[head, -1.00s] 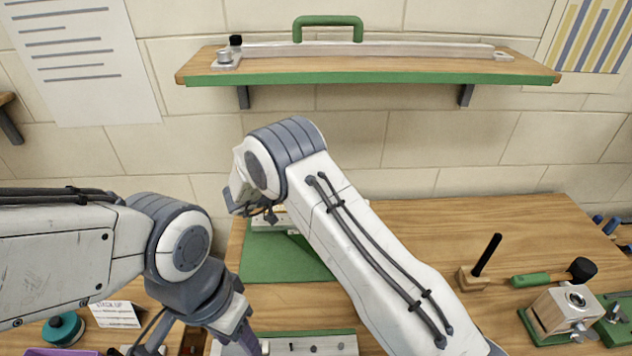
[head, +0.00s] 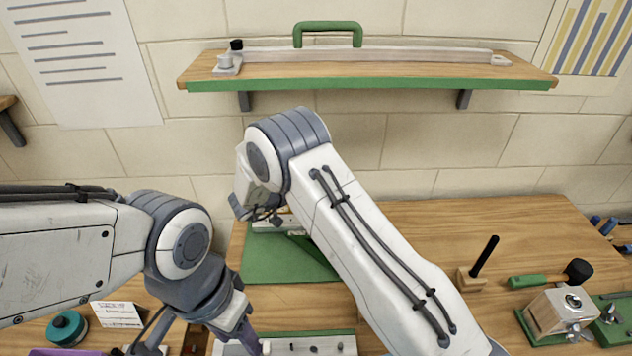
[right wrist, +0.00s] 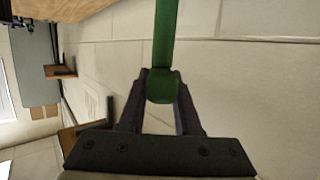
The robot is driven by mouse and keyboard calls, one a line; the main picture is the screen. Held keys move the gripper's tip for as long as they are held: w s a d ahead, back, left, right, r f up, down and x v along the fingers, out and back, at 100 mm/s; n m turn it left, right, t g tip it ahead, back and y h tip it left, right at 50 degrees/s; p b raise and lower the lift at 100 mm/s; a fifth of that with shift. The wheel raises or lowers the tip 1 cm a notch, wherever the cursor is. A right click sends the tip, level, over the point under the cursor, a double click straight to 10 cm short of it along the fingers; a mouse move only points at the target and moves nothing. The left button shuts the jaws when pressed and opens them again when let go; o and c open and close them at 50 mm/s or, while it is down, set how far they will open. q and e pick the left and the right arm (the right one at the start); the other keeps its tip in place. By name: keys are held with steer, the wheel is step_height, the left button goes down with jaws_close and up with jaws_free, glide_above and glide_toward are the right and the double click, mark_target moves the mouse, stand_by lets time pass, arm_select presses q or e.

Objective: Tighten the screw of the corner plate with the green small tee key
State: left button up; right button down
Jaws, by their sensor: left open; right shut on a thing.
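My right gripper (right wrist: 163,95) is shut on the green small tee key (right wrist: 165,40), whose green bar runs up between the fingers in the right wrist view. In the head view my right arm hides that gripper; a dark green bar (head: 312,250) shows beside the arm over the green mat, probably the key. A pale part (head: 268,224) lies at the mat's back edge, mostly behind my wrist. I cannot tell whether it is the corner plate, and no screw of it shows. My left gripper (head: 205,345) is open at the bottom edge, its fingertips partly cut off.
The green mat (head: 265,265) lies mid-bench. A rail with small parts (head: 330,346) is at the front. A shelf (head: 370,83) hangs behind.

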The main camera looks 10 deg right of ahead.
steer(key=shift+r, duration=0.35)
step_height(320, 180, up, 4)
steer(key=p, duration=0.3)
steer(key=shift+r+p, duration=0.15)
steer(key=shift+p, duration=0.25)
steer(key=shift+a, duration=0.1)
